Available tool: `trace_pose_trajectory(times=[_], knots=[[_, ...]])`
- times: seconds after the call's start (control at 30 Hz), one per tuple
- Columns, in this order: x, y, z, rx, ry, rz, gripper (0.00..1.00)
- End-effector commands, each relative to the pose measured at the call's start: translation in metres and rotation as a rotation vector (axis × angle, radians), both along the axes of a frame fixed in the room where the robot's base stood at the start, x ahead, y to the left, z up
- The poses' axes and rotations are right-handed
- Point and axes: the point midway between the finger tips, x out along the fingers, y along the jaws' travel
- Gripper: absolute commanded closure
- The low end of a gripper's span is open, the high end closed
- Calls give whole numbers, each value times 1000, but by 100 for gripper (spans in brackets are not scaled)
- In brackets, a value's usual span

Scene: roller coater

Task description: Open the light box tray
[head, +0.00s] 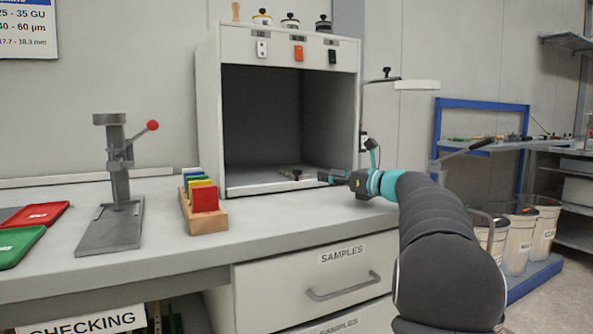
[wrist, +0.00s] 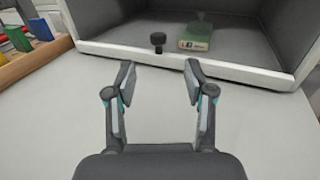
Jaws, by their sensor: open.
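The light box (head: 210,110) is a pale cabinet with an open dark-grey interior, standing on the counter. Its tray (head: 250,187) lies at the bottom of the opening with a pale front edge, which also shows in the wrist view (wrist: 225,70). A black knob (head: 296,174) stands just behind the front edge; it also shows in the wrist view (wrist: 158,42). My gripper (head: 324,177) is at the right front of the box. In the wrist view my gripper (wrist: 160,67) is open and empty, its fingers pointing at the tray edge, with the knob beyond them, apart.
A small green and cream labelled block (wrist: 196,38) sits in the box, right of the knob. A wooden rack of coloured panels (head: 203,212) stands left of the box. A grey lever press (head: 118,190) stands farther left. The counter (head: 290,220) before the box is clear.

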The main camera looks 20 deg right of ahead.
Motion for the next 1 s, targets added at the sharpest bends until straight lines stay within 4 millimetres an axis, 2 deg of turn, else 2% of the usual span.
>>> trace_pose_trajectory(times=[0.4, 0.6, 0.8, 1.0], knots=[[71, 34, 0, 0, 1, 3, 47], [96, 44, 0, 0, 1, 1, 47], [109, 49, 0, 0, 0, -1, 47], [110, 50, 0, 0, 0, -1, 47]])
